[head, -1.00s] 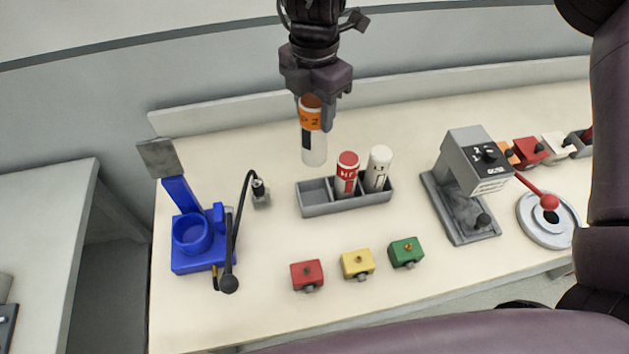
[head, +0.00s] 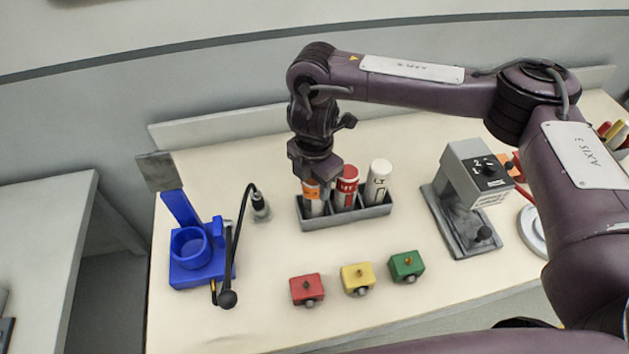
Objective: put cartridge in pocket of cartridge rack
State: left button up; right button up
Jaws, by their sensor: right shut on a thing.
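The grey cartridge rack (head: 352,216) stands in the middle of the table in the head view. A cartridge with an orange band (head: 312,199) is in my right gripper (head: 317,174), upright, its lower part at the rack's left pocket. The gripper is shut on its top. The rack's front wall hides the cartridge's bottom end, so I cannot tell if it touches the pocket floor. A red-topped cartridge (head: 346,186) stands in the middle pocket and a white-topped cartridge (head: 378,180) in the right pocket. My left gripper is out of view.
A blue fixture (head: 190,257) with a dark curved arm stands at the left. Red (head: 307,289), yellow (head: 357,278) and green (head: 406,266) blocks sit in front of the rack. A grey device (head: 468,190) stands to the right. The table between them is clear.

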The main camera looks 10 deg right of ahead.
jog(key=shift+f, duration=0.2)
jog(key=o, duration=1.3)
jog(key=shift+r, duration=0.1)
notch_tip(320, 180, up, 12)
jog(key=shift+r, duration=0.15)
